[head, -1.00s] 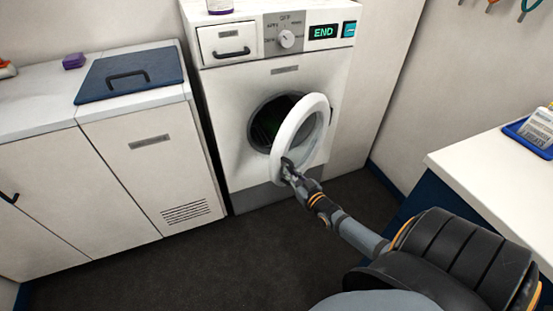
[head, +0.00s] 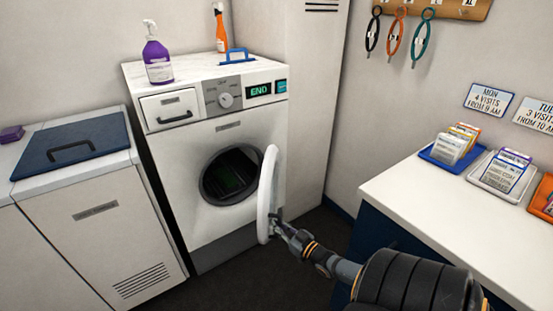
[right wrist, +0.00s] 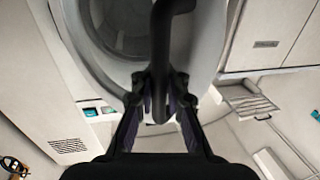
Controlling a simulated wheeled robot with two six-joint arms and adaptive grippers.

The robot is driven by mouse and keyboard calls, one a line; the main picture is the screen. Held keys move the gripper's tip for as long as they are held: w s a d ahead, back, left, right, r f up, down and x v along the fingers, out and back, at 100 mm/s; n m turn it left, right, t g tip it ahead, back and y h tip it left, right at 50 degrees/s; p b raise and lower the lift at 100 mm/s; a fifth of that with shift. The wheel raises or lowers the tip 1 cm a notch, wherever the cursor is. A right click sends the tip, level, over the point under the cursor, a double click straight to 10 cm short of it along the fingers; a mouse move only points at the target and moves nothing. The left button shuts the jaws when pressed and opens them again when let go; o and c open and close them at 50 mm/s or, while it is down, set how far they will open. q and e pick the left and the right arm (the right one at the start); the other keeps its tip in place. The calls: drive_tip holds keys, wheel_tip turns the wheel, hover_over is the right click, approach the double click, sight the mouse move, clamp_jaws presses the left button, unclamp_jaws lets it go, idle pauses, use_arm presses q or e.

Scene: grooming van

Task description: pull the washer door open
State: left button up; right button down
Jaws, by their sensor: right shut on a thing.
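The white washer (head: 200,150) stands against the back wall in the head view, its panel display reading END. Its round white door (head: 268,195) is swung well open to the right, seen nearly edge-on. The dark drum opening (head: 231,175) shows to the left of the door. My right gripper (head: 277,222) is at the lower free edge of the door. In the right wrist view my right gripper (right wrist: 160,105) is shut on the dark door handle (right wrist: 160,60), with the white door ring (right wrist: 205,45) behind it. My left gripper is not in view.
A white cabinet with a blue lid (head: 70,145) stands left of the washer. A white counter (head: 430,205) with card trays is at the right, close to my right arm. A purple spray bottle (head: 157,55) stands on the washer. Dark floor (head: 240,285) is clear in front.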

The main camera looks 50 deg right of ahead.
drive_tip(key=shift+s+a+f, duration=0.15)
drive_tip(key=shift+s+f, duration=0.1)
drive_tip(key=shift+f, duration=0.1)
drive_tip(key=c, duration=1.8)
unclamp_jaws()
drive_tip(key=o, duration=0.5)
drive_tip(key=shift+s+a+r, duration=0.1)
drive_tip(key=shift+s+r, duration=0.05)
drive_tip(key=shift+r, duration=0.15)
drive_tip(key=shift+c, duration=0.2)
drive_tip(key=s, duration=1.1)
drive_tip(key=shift+s+a, duration=0.15)
drive_tip(key=shift+s, duration=0.2)
